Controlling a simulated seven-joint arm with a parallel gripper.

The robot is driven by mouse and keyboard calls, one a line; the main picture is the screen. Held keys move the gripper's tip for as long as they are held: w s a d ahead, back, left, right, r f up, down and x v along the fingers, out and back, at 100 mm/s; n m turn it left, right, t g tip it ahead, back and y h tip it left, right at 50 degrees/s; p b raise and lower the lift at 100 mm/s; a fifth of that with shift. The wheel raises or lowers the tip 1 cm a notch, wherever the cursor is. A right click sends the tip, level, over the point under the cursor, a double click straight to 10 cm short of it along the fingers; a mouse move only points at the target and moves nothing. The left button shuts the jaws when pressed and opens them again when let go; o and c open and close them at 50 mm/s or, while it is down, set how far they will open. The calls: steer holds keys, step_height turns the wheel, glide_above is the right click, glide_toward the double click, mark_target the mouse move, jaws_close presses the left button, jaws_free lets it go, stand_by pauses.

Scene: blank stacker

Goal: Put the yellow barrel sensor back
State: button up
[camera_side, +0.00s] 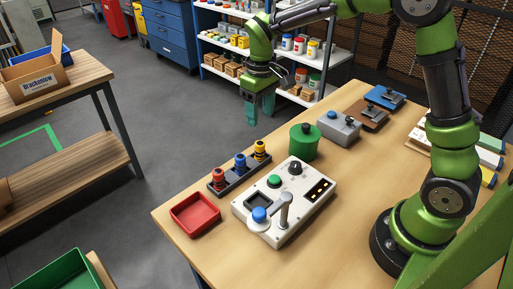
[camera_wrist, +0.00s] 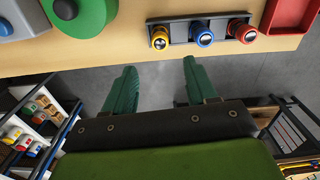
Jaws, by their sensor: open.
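The yellow barrel sensor (camera_side: 260,150) stands upright in the dark rack (camera_side: 232,181), at the end nearest the green cylinder. The blue sensor (camera_side: 240,163) and the red sensor (camera_side: 218,178) stand in the same rack. In the wrist view the yellow sensor (camera_wrist: 160,40) is at the left end of the rack, at the top. My gripper (camera_side: 259,112) is open and empty, in the air past the table edge, above and beyond the rack. Its two green fingers (camera_wrist: 158,72) are apart over the floor in the wrist view, clear of the sensors.
A white control box (camera_side: 310,212) with a lever and buttons sits beside the rack. A red tray (camera_side: 176,220) is empty at the near table corner. A green cylinder (camera_side: 304,147) and a grey box (camera_side: 337,128) stand farther back. Shelves (camera_side: 334,56) stand behind the gripper.

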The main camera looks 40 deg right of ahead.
steer(key=s+r+m+t+y, duration=0.1)
steer(key=s+r, duration=0.4)
steer(key=s, duration=0.5)
steer(key=s+r+m+t+y, duration=0.1)
steer(key=s+r+m+t, duration=0.3)
steer(key=s, duration=0.6)
steer(key=shift+a+r+t, duration=0.4)
steer(key=shift+r+t, duration=0.1)
steer(key=shift+t, duration=0.6)
